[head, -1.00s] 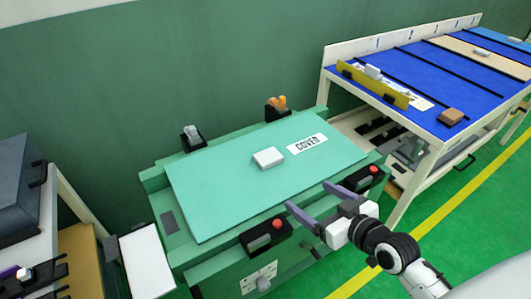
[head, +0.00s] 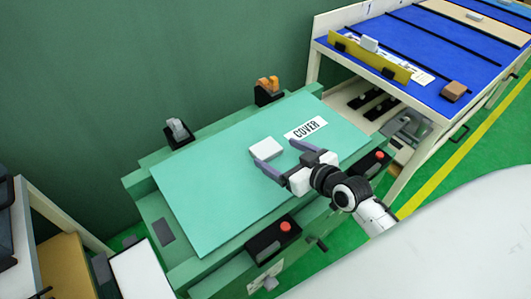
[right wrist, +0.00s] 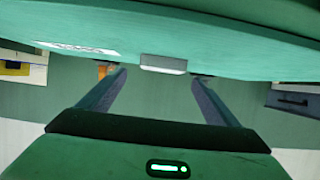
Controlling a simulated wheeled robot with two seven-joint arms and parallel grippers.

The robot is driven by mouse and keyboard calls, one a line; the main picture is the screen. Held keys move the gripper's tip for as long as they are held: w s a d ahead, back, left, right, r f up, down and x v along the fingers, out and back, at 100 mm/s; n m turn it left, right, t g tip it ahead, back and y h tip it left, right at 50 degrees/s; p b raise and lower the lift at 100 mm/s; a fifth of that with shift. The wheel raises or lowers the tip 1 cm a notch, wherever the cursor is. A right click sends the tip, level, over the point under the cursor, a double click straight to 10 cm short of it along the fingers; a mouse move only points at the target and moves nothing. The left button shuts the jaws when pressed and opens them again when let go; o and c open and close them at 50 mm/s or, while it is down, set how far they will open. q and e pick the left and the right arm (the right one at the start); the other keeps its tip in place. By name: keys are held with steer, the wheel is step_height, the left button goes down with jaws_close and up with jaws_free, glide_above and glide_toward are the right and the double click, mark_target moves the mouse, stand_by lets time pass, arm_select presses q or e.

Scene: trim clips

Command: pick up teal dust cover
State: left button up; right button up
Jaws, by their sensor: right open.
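The teal dust cover (head: 225,200) is a flat panel lying on top of a green machine. It has a white block-like handle (head: 266,148) near its middle and a white "COVER" label (head: 305,128) beside it. My right gripper (head: 274,158) is open over the cover, its fingertips close to the handle. In the right wrist view the open fingers (right wrist: 160,84) point toward the handle (right wrist: 163,64), which is ahead and centred between them. The cover (right wrist: 230,50) fills the upper part of that view. My left gripper is not in view.
Black boxes with red buttons (head: 285,227) sit at the machine's front edge. Black holders with an orange (head: 268,86) and a grey part (head: 178,130) stand at the back. A blue-topped bench (head: 420,60) stands at right, a grey case at far left.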

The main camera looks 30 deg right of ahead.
mark_target(265, 147)
steer(key=x, duration=0.4)
steer(key=shift+w+a+f, duration=0.2)
steer(key=shift+w, duration=0.15)
steer(key=shift+r, duration=0.1)
steer(key=c, duration=1.4)
